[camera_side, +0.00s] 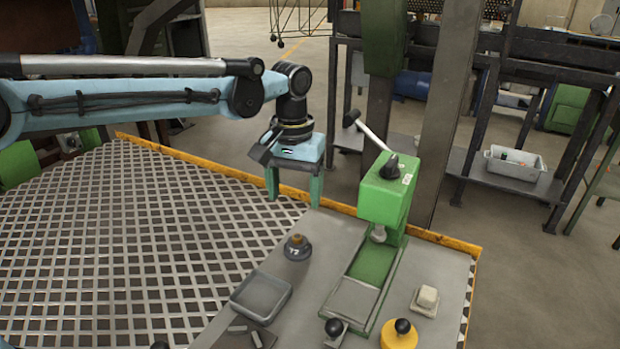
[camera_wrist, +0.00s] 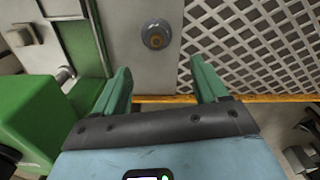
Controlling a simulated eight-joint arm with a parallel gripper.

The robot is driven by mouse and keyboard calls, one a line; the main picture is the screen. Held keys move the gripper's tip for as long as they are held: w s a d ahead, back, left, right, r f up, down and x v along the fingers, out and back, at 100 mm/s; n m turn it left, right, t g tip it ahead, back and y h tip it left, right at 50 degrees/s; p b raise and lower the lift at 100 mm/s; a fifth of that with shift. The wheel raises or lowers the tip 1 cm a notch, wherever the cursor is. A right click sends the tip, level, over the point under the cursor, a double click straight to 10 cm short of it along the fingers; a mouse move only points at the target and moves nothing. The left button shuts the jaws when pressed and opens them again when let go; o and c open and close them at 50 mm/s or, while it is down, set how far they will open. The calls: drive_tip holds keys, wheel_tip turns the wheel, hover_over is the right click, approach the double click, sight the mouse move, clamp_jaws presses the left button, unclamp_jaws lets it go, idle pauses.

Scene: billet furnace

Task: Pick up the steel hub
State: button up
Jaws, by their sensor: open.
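A green press (camera_side: 388,195) with a lever stands right of the hub. A grey tray (camera_side: 262,297) sits in front of it. A yellow piece with a black knob (camera_side: 400,337) and a pale block (camera_side: 427,297) are at the front right. A yellow edge (camera_side: 335,205) bounds the table.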

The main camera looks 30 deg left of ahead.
hover_over(297, 236)
drive_tip(key=f, duration=0.5)
drive_tip(key=shift+w+a+f, duration=0.2)
drive_tip(key=shift+a+f, duration=0.05)
drive_tip(key=shift+f, duration=0.05)
drive_tip(key=shift+s+d+f, duration=0.1)
drive_tip(key=shift+d+f, duration=0.05)
drive_tip(key=shift+f, duration=1.2)
drive_tip(key=shift+s+d+f, duration=0.1)
drive_tip(key=shift+f, duration=1.2)
drive_tip(key=shift+c, duration=0.2)
clamp_jaws()
